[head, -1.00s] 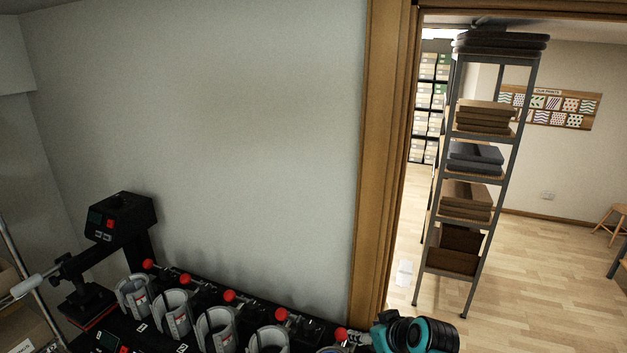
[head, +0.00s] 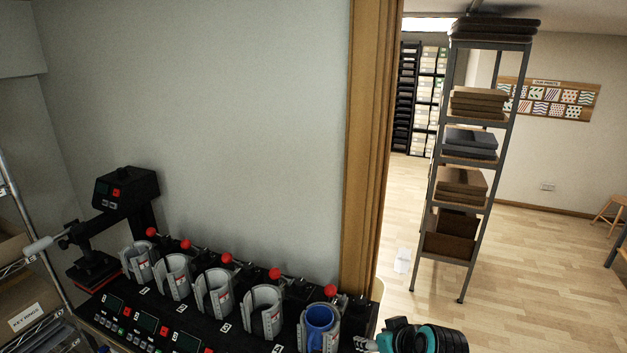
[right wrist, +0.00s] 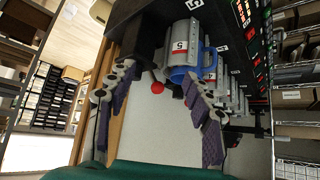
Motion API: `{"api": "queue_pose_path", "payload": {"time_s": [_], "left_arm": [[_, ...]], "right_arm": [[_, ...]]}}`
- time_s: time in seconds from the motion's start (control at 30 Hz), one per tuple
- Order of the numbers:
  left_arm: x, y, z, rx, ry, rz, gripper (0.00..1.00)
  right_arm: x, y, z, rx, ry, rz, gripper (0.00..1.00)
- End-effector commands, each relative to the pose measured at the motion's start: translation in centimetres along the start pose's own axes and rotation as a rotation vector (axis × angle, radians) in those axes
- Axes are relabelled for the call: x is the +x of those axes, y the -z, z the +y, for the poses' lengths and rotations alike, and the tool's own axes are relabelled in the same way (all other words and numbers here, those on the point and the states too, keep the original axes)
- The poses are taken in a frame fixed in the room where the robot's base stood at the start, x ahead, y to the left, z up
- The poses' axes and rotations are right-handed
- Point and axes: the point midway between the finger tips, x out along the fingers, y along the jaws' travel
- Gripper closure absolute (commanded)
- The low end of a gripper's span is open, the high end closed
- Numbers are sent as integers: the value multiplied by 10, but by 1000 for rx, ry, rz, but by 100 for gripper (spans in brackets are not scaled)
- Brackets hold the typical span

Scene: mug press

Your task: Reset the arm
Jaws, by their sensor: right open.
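My right arm shows at the bottom of the head view, with part of the right gripper (head: 372,343) at the lower edge beside the press bench. In the right wrist view the right gripper (right wrist: 160,115) is open, its two fingers wide apart with nothing between the tips. A blue mug (head: 320,322) sits in the rightmost press cradle (head: 305,330), marked 5 in the right wrist view. The mug (right wrist: 183,74) is beyond the fingers there, apart from them as far as I can tell. My left gripper is out of view.
A row of mug presses with red-knobbed levers (head: 275,274) stands on a black bench along the wall. A taller black press (head: 125,190) is at its left end. A wooden door frame (head: 368,150) and a metal rack (head: 470,150) are right. Floor beyond the doorway is mostly clear.

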Motion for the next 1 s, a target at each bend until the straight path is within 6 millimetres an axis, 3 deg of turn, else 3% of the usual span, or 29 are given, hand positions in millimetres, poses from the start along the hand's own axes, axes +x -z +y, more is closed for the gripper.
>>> {"api": "queue_pose_path", "payload": {"time_s": [0.03,0.17,0.7,0.9,1.0], "left_arm": [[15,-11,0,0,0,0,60],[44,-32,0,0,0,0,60],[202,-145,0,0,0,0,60],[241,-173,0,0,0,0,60],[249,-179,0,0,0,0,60]], "right_arm": [[10,-17,-1,6,-5,-5,48],[25,-53,-3,29,-22,-22,48],[113,-266,-7,176,-148,-103,48],[137,-322,-6,219,-190,-119,48],[141,-336,-5,231,-201,-123,48]]}}
